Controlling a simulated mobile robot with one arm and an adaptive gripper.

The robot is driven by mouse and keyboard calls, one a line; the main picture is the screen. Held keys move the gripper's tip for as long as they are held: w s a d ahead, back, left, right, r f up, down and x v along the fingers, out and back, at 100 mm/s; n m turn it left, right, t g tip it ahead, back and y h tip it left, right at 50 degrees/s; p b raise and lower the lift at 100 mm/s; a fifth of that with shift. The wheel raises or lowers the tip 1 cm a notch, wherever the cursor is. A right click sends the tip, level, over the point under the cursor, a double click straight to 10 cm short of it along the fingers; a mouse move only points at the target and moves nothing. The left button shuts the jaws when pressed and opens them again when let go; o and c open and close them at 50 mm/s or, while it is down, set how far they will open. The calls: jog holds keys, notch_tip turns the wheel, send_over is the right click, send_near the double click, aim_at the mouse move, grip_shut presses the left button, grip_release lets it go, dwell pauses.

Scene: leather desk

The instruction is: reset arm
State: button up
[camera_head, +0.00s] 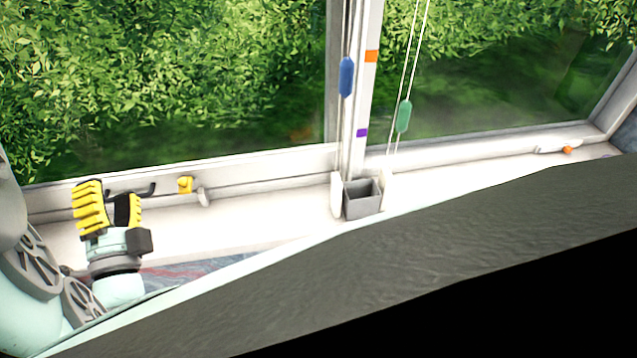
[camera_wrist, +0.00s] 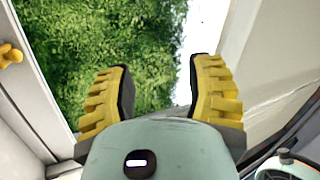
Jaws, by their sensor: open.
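My gripper (camera_head: 111,205) is at the lower left in the head view, raised in front of the white window sill, with its yellow ribbed fingers pointing up. The wrist view shows the two yellow and black fingers (camera_wrist: 160,85) apart, with only green foliage and a pale strip visible between them. The gripper is open and empty. My pale green arm links show at the left edge of the head view.
A window frame with a white sill (camera_head: 270,212) runs behind the gripper. A yellow latch (camera_head: 185,185) sits on the frame. A grey open box (camera_head: 362,200) stands mid-sill, below cords with a blue pull (camera_head: 346,77) and a green pull (camera_head: 404,116). A dark grey surface (camera_head: 400,270) fills the front.

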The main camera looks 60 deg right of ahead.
jog(key=shift+s+a+r+m, duration=0.3)
jog(key=shift+a+r+m, duration=0.15)
jog(key=shift+m, duration=0.35)
